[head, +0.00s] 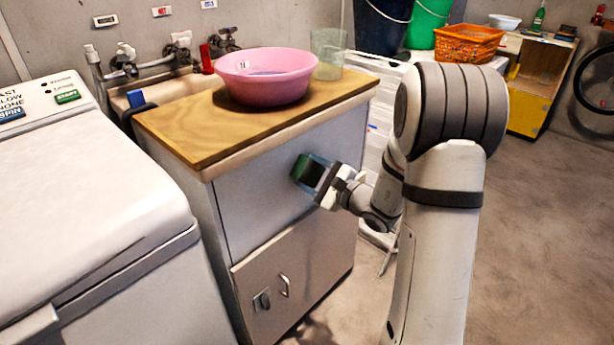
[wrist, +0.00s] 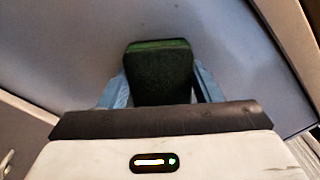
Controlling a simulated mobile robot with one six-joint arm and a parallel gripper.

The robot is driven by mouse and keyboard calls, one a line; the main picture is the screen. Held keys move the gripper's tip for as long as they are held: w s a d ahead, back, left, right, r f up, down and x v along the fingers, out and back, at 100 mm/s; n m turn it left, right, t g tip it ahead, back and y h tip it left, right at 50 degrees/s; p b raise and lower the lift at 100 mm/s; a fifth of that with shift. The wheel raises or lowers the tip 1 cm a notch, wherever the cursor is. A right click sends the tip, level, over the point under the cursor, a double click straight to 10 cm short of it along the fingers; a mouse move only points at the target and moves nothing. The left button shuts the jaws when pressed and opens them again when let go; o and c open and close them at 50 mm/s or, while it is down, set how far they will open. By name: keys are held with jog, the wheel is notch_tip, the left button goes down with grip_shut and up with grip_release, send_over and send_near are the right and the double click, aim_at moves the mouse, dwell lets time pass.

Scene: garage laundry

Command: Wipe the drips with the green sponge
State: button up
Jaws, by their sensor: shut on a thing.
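My gripper (head: 317,178) is shut on the green sponge (head: 304,169), in front of the upper grey panel of the cabinet (head: 262,190). In the wrist view the sponge (wrist: 160,72) sits between the two bluish fingers of my gripper (wrist: 160,88), its dark face toward the camera and a brighter green edge at the far end. The sponge is at or very close to the panel; I cannot tell whether it touches. No drips can be made out on the panel, and the part behind the sponge is hidden.
A pink basin (head: 266,78) and a clear cup (head: 328,55) stand on the wooden countertop (head: 190,128) above. A white washing machine (head: 90,200) is at the left. The cabinet's lower door has a handle (head: 285,286). The floor at the right (head: 540,240) is clear.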

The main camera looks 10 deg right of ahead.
aim_at(318, 168)
jog(key=shift+w+d+f+b, duration=0.1)
jog(key=shift+w+d+b, duration=0.15)
jog(key=shift+w+d, duration=0.35)
jog(key=shift+w+d+b, duration=0.2)
jog(key=shift+w+d, duration=0.2)
jog(key=shift+d, duration=0.35)
jog(key=shift+a, duration=0.15)
jog(key=shift+s+a+b, duration=0.45)
jog(key=shift+s+a, duration=0.15)
jog(key=shift+a, duration=0.25)
jog(key=shift+s+a+b, duration=0.45)
jog(key=shift+s+a, duration=0.15)
jog(key=shift+a, duration=0.2)
jog(key=shift+d, duration=0.1)
jog(key=shift+b+v, duration=0.45)
jog(key=shift+v, duration=2.5)
